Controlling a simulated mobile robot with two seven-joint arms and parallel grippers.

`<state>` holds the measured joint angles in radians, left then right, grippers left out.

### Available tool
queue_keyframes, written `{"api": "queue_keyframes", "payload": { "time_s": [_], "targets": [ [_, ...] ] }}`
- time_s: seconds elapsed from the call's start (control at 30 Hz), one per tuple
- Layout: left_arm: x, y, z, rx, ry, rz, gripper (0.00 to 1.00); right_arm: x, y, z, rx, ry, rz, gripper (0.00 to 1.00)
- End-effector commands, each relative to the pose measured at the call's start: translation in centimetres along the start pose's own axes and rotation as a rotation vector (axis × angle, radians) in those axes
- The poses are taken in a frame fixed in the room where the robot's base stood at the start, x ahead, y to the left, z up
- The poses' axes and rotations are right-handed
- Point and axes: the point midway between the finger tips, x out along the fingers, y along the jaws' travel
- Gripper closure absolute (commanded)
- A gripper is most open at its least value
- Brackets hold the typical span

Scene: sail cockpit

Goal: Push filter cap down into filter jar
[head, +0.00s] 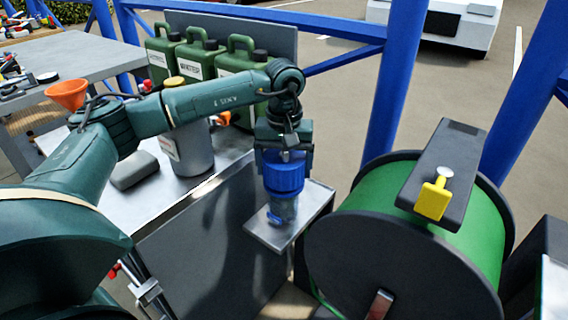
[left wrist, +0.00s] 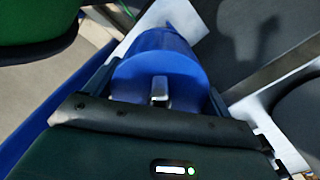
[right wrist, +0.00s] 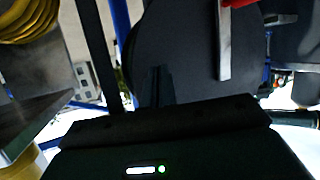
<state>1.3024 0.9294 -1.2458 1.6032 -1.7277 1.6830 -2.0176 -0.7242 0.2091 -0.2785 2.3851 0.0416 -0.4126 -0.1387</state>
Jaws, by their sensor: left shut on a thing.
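The blue filter cap (head: 284,177) is between the fingers of my left gripper (head: 284,160), which is shut on it from above. In the left wrist view the cap (left wrist: 156,72) fills the space between the fingers. The filter jar (head: 285,207) is a greyish cylinder directly below the cap, upright on a small metal shelf (head: 262,236). The cap appears to meet the jar's top; how deep it sits is hidden. My right gripper (right wrist: 160,85) is visible only in its own wrist view, where its dark fingers look close together and empty.
A large reel (head: 375,240) with green hose and a yellow-handled part (head: 433,199) on top stands close on the right. Green canisters (head: 205,65), a grey cylinder (head: 192,150) and an orange funnel (head: 67,94) are left. A blue post (head: 400,90) rises behind.

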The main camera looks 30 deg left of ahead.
Motion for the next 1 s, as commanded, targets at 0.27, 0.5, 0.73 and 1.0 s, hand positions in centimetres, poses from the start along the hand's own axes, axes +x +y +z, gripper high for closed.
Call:
{"api": "queue_keyframes", "payload": {
  "time_s": [0.27, 0.5, 0.73, 1.0],
  "targets": [
    [-0.1, 0.02, 0.0, 0.0, 0.0, 0.001, 0.44, -0.06, 0.03, -0.14, -0.002, 0.0, 0.0, 1.0],
    [-0.05, 0.02, -0.02, 0.0, 0.001, 0.001, 0.44, -0.07, 0.06, -0.11, -0.003, 0.0, 0.0, 1.0],
    [0.22, 0.01, -0.01, 0.0, 0.0, 0.001, 0.44, -0.02, 0.05, 0.07, -0.002, -0.001, 0.0, 1.0],
    [0.79, 0.01, -0.01, 0.0, 0.0, 0.001, 0.44, 0.11, 0.0, 0.4, -0.001, -0.001, 0.0, 1.0]
  ]
}}
